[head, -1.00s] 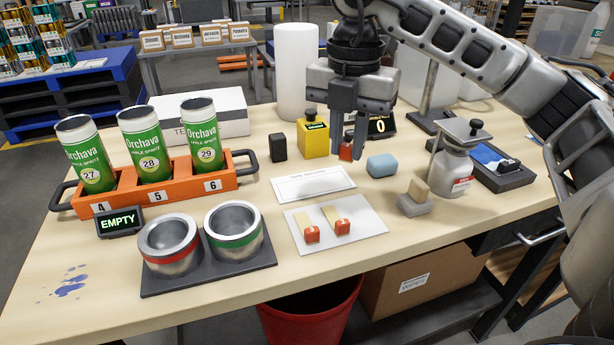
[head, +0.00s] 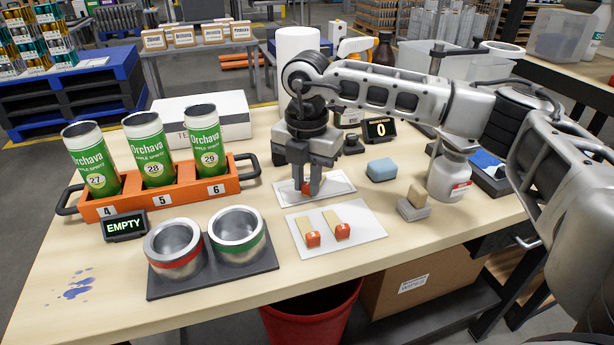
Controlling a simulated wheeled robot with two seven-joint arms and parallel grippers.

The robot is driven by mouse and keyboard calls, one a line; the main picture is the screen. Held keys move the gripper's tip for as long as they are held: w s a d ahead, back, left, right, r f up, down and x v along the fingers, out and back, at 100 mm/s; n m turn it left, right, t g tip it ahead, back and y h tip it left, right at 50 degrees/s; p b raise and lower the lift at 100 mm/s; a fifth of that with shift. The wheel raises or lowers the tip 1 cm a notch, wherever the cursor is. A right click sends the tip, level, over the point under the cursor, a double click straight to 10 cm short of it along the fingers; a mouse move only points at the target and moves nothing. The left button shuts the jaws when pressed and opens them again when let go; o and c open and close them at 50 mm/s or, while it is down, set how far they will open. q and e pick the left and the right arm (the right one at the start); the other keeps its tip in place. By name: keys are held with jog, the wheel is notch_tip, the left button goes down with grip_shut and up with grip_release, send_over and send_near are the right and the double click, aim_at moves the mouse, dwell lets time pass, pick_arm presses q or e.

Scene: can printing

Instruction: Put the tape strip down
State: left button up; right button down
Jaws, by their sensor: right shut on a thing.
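My right gripper (head: 308,190) points down over the white labelled card (head: 338,188) in the middle of the table. It is shut on the tape strip (head: 305,186), of which only a small red part shows between and beside the fingers. The rest of the strip is hidden. The fingertips are at or just above the card; I cannot tell whether the strip touches it. Two other tan strips with red ends, one on the left (head: 309,232) and one on the right (head: 337,226), lie on a white sheet (head: 362,241) in front. My left gripper is not in view.
An orange carrier (head: 180,190) holds green cans at the left. Two metal cups stand on a dark base (head: 215,279) in front. A blue block (head: 381,169), a tan-topped block (head: 416,200) and a pump bottle (head: 449,176) stand to the right.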

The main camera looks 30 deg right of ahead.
aim_at(306, 184)
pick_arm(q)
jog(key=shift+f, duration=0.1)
pick_arm(e)
jog(key=shift+f, duration=0.25)
jog(key=c, duration=1.4)
grip_release()
jog(key=shift+r, duration=0.1)
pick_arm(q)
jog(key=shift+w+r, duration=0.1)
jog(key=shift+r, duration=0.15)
pick_arm(e)
jog(key=shift+o, duration=0.4)
jog(key=shift+r, duration=0.15)
pick_arm(q)
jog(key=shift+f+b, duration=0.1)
jog(key=shift+b, duration=0.2)
pick_arm(e)
notch_tip(306, 184, up, 12)
